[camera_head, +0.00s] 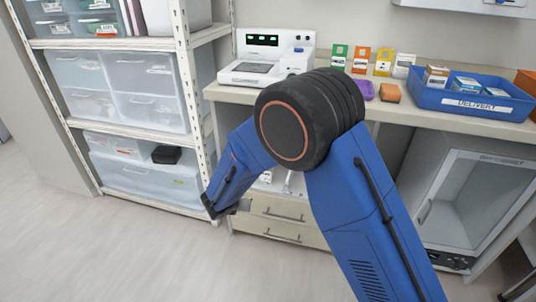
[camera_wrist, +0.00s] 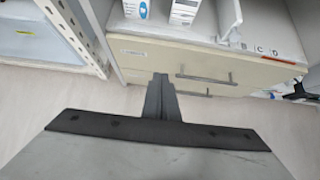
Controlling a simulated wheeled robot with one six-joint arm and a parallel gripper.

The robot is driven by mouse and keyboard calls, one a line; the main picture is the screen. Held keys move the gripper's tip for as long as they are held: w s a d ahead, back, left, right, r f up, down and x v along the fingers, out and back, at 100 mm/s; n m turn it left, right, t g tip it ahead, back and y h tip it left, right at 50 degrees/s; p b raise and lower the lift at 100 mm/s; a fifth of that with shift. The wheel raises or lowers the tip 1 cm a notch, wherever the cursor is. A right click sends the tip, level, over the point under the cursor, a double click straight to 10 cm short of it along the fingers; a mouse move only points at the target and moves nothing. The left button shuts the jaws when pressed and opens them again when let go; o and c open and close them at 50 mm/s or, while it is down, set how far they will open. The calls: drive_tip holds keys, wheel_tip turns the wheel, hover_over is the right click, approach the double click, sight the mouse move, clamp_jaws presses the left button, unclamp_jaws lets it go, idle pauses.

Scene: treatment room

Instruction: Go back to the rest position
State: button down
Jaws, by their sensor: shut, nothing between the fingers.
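My blue arm is folded in front of the counter in the head view, with its black joint over the counter's front edge. My gripper (camera_wrist: 160,82) shows in the wrist view as two dark fingers pressed together, with nothing between them. It points toward the beige drawer unit (camera_wrist: 205,62), apart from it as far as I can tell. In the head view the gripper end (camera_head: 228,207) hangs low, left of the drawers (camera_head: 285,208), and its fingers are hard to make out there.
A white shelf rack (camera_head: 185,75) with clear bins (camera_head: 130,85) stands at the left. On the counter (camera_head: 440,117) are a white device (camera_head: 268,57), coloured boxes and a blue delivery tray (camera_head: 470,105). A glass-door cabinet (camera_head: 470,200) is below right. The floor (camera_head: 150,255) at front left is clear.

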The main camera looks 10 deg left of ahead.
drive_tip(key=d+r+m+g+h, duration=0.1)
drive_tip(key=d+r+m, duration=0.3)
drive_tip(key=d+r, duration=0.45)
drive_tip(key=d+r+m+h, duration=0.1)
drive_tip(key=d+r+m, duration=0.4)
drive_tip(key=d, duration=0.6)
drive_tip(key=d+r+m+g+h, duration=0.1)
drive_tip(key=d+r+m, duration=0.3)
drive_tip(key=d+r, duration=0.45)
drive_tip(key=s+d+r+m+g+y, duration=0.1)
drive_tip(key=s+d+r+m, duration=0.3)
drive_tip(key=s+d+m, duration=0.45)
drive_tip(key=s+d+r+m+g, duration=0.25)
drive_tip(key=s+d+m, duration=0.25)
drive_tip(key=s+d, duration=0.65)
drive_tip(key=s+d+m+t+y, duration=0.1)
drive_tip(key=s+d+m+y, duration=0.1)
drive_tip(key=s+d+m, duration=0.3)
drive_tip(key=s+r+m, duration=0.1)
drive_tip(key=s+m, duration=0.2)
drive_tip(key=s, duration=0.4)
drive_tip(key=shift+s+d+y, duration=0.2)
drive_tip(key=shift+s+y, duration=0.15)
drive_tip(key=shift+y, duration=0.05)
